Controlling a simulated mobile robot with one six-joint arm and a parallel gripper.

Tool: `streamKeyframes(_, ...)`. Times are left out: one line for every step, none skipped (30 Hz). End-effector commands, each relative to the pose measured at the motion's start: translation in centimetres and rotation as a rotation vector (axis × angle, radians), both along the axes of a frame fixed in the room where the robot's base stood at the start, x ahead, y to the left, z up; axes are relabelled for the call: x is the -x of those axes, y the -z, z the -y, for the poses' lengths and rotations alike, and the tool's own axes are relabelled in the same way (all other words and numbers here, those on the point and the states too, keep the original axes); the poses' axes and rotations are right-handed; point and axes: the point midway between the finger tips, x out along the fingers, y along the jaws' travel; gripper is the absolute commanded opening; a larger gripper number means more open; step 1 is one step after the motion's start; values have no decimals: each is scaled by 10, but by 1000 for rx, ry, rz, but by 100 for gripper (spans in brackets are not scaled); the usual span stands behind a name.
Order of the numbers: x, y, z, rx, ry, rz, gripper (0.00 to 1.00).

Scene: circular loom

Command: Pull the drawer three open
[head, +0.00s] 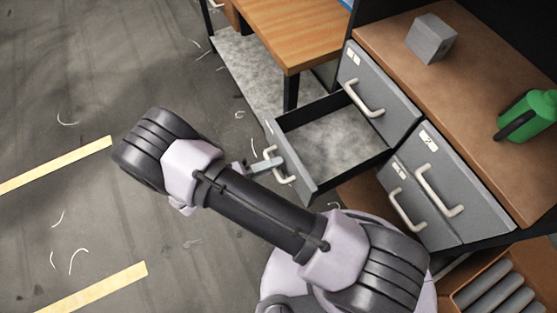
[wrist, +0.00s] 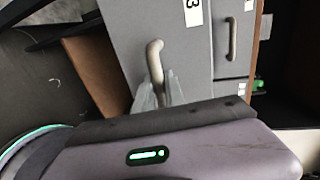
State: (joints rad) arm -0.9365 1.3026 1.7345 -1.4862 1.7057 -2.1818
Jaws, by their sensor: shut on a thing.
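Drawer three (head: 308,182) is pulled well out of the cabinet at its lower left, and its empty grey inside shows in the head view. Its front, labelled 3, also fills the middle of the wrist view (wrist: 185,60). My gripper (head: 268,164) is shut on the pale curved handle (head: 285,177) of this drawer. In the wrist view the clear fingers (wrist: 155,97) are around the lower end of the handle (wrist: 155,55). The rest of the grip is partly hidden by my wrist.
A closed drawer (head: 385,100) is above the open one, with more closed drawers (head: 440,190) to the right. A grey block (head: 431,38) and green bottle (head: 530,115) stand on the brown top. A wooden table (head: 285,30) is behind. Open floor (head: 80,90) lies left.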

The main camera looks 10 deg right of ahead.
Motion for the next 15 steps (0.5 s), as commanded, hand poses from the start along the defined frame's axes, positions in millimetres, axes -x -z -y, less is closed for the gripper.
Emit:
streamKeyframes(0, 0, 0, 0, -1, 1, 0)
streamKeyframes(0, 0, 0, 0, -1, 1, 0)
streamKeyframes(0, 0, 0, 0, -1, 1, 0)
streamKeyframes(0, 0, 0, 0, -1, 1, 0)
streamKeyframes(0, 0, 0, 0, -1, 1, 0)
streamKeyframes(0, 0, 0, 0, -1, 1, 0)
streamKeyframes(-1, 0, 0, 0, -1, 1, 0)
streamKeyframes(-1, 0, 0, 0, -1, 1, 0)
streamKeyframes(-1, 0, 0, 0, -1, 1, 20)
streamKeyframes(-1, 0, 0, 0, -1, 1, 26)
streamKeyframes(0, 0, 0, 0, -1, 1, 32)
streamKeyframes(0, 0, 0, 0, -1, 1, 35)
streamKeyframes(0, 0, 0, 0, -1, 1, 35)
streamKeyframes(0, 0, 0, 0, -1, 1, 35)
streamKeyframes(0, 0, 0, 0, -1, 1, 35)
